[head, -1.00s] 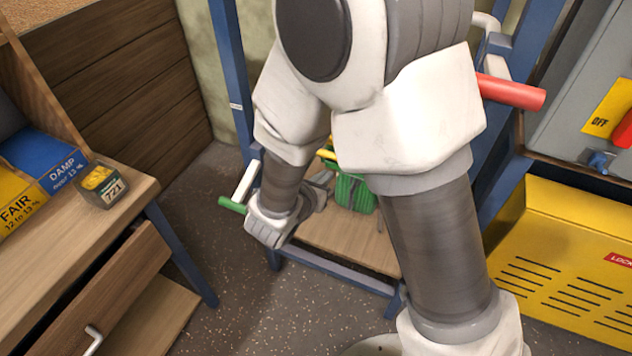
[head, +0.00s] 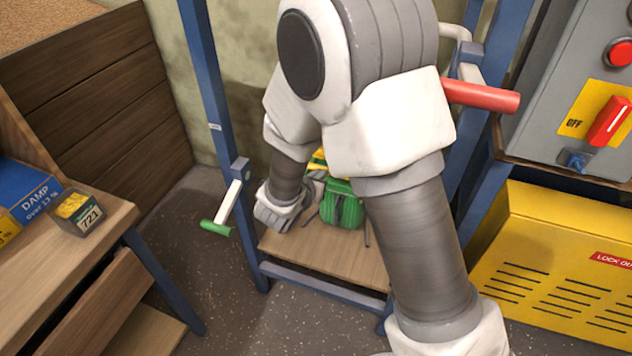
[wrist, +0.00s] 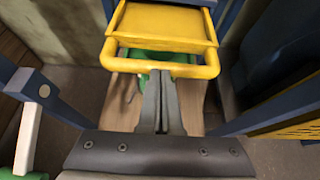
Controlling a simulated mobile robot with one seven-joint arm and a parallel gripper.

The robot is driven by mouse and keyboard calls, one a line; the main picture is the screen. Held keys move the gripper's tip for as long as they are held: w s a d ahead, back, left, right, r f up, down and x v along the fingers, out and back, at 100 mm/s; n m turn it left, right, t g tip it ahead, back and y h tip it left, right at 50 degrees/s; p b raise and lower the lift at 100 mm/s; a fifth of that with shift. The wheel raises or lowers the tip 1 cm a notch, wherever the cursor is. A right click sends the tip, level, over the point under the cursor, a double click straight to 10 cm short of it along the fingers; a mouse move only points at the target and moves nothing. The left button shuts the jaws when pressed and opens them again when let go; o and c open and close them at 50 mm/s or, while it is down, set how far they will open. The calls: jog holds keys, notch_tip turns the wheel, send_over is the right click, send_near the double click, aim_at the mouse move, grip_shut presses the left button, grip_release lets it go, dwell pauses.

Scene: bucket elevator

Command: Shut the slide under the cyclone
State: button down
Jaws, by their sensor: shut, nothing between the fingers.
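The slide (wrist: 165,25) is a flat yellow plate with a yellow loop handle (wrist: 205,72), projecting toward my wrist in the wrist view. Only a bit of yellow (head: 318,160) shows behind my arm in the head view. My gripper (wrist: 157,75) is shut and empty. Its fingertips overlap the middle of the handle bar in the picture; I cannot tell whether they touch it. In the head view my gripper (head: 316,190) is partly hidden beside a green object (head: 343,204) below the slide. The cyclone is not clearly visible, as my arm covers that area.
A white crank with a green grip (head: 216,227) sits left of my wrist on the blue frame (head: 213,100). A red handle (head: 482,96) sticks out at the right. A grey switch box (head: 560,80) and yellow guard (head: 545,260) stand right; a wooden desk (head: 60,265) stands left.

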jog(key=w+d, duration=0.1)
jog(key=w, duration=0.1)
jog(key=w+d+b, duration=0.1)
jog(key=w, duration=0.2)
jog(key=w+d, duration=0.1)
jog(key=w, duration=0.2)
jog(key=shift+w+f+b, duration=0.1)
jog(key=shift+f+b, duration=0.05)
jog(key=shift+b, duration=0.25)
jog(key=shift+w+d, duration=0.2)
jog(key=shift+w, duration=0.15)
jog(key=shift+w+r, duration=0.1)
jog(key=shift+r, duration=0.1)
jog(key=shift+d, duration=0.1)
jog(key=shift+r, duration=0.1)
